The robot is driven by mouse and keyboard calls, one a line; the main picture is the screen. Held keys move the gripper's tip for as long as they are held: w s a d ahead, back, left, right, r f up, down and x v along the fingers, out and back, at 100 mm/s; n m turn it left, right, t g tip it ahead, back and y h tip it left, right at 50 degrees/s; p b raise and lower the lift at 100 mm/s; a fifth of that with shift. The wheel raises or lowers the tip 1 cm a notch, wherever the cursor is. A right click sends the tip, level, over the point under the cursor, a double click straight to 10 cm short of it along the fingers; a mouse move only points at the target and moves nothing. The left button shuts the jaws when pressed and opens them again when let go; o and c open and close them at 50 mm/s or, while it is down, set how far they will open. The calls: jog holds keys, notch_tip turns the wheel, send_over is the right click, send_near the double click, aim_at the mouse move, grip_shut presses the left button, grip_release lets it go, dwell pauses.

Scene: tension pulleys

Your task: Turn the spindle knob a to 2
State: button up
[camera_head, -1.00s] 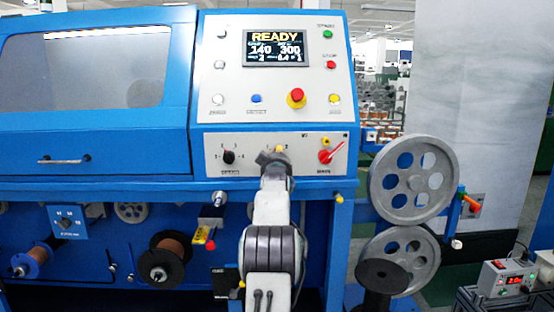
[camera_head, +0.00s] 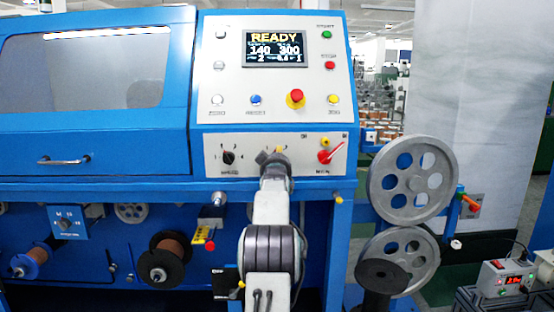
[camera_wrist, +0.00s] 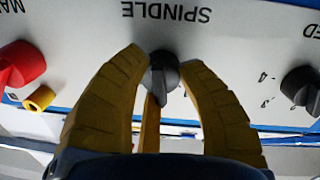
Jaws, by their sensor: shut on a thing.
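The spindle knob (camera_wrist: 163,72) is a dark round knob under the upside-down SPINDLE label in the wrist view. My gripper (camera_wrist: 164,58) has its yellow fingers on both sides of this knob and is shut on it. In the head view my gripper (camera_head: 279,151) is in front of the lower control panel (camera_head: 302,162), and its dark wrist hides the spindle knob and most of its scale. I cannot tell which number the knob points at.
The dark speed knob (camera_head: 229,157) is left of my gripper and the red main switch (camera_head: 325,156) is right of it. A red emergency button (camera_head: 296,98) and the READY screen (camera_head: 274,49) are above. Grey pulleys (camera_head: 410,179) stand at the right.

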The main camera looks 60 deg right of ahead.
jog(key=shift+r, duration=0.15)
jog(key=m+p, duration=0.1)
jog(key=m, duration=0.2)
jog(key=m+p, duration=0.1)
jog(key=m, duration=0.3)
jog(key=shift+w+r, duration=0.1)
jog(key=shift+m, duration=0.3)
dwell(0.3)
jog(key=o, duration=0.9)
jog(key=shift+w, duration=0.15)
jog(key=shift+c, duration=0.2)
jog(key=o, duration=0.3)
jog(key=shift+y, duration=0.3)
jog(key=shift+s+a, duration=0.15)
jog(key=shift+s, duration=0.1)
jog(key=shift+v, duration=5.8)
